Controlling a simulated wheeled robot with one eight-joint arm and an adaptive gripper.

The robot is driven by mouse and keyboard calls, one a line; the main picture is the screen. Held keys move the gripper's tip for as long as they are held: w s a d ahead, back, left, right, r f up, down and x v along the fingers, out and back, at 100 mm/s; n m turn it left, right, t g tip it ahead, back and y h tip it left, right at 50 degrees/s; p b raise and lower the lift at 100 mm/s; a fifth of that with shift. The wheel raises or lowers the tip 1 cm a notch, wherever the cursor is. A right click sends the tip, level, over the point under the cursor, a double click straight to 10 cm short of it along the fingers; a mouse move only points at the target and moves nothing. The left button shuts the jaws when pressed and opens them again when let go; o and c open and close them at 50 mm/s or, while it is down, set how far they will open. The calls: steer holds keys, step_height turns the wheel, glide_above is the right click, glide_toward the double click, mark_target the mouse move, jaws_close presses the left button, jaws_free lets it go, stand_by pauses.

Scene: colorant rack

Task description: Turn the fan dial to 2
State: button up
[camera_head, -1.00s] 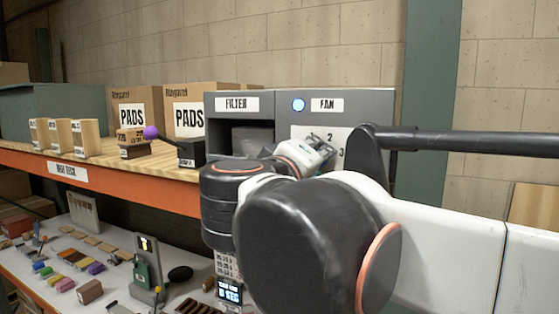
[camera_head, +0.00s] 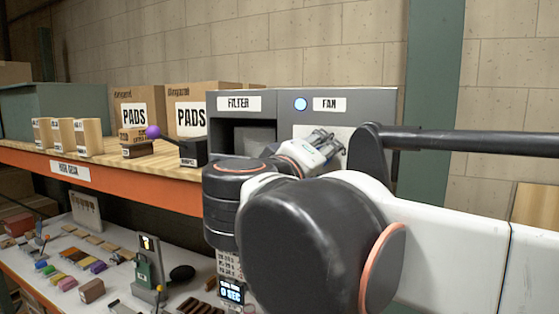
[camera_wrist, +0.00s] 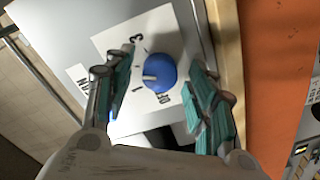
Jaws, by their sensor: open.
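The blue fan dial (camera_wrist: 161,76) shows in the wrist view on a white plate (camera_wrist: 112,40). Its white pointer points left in that view. I cannot see the 2 in the wrist view. My gripper (camera_wrist: 162,57) is open, with one green-padded finger on each side of the dial. No contact shows, and a gap is visible on both sides. In the head view my gripper (camera_head: 325,141) is at the fan panel (camera_head: 376,110) and hides the dial.
The filter bay (camera_head: 252,136) is left of the fan panel. A purple-knobbed lever (camera_head: 154,132) and pad boxes (camera_head: 137,99) stand farther left on the deck. In the wrist view, an orange shelf edge (camera_wrist: 272,70) runs along the right.

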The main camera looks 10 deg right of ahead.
steer(key=v, duration=1.2)
steer(key=s+d+f+m+g+y+b, duration=0.1)
steer(key=f+b, duration=1)
steer(key=f, duration=1.2)
steer(key=s+d+f+m+g+y+b, duration=0.1)
steer(key=d+f+y+b, duration=0.4)
steer(key=f+b, duration=0.7)
steer(key=s+d+f+m+g+y+b, duration=0.2)
steer(key=f+b, duration=0.9)
steer(key=f, duration=2.3)
steer(key=d+g+y, duration=0.2)
steer(key=g, duration=0.1)
steer(key=shift+s+f+b, duration=0.2)
steer(key=shift+f+b, duration=0.05)
steer(key=shift+b, duration=0.05)
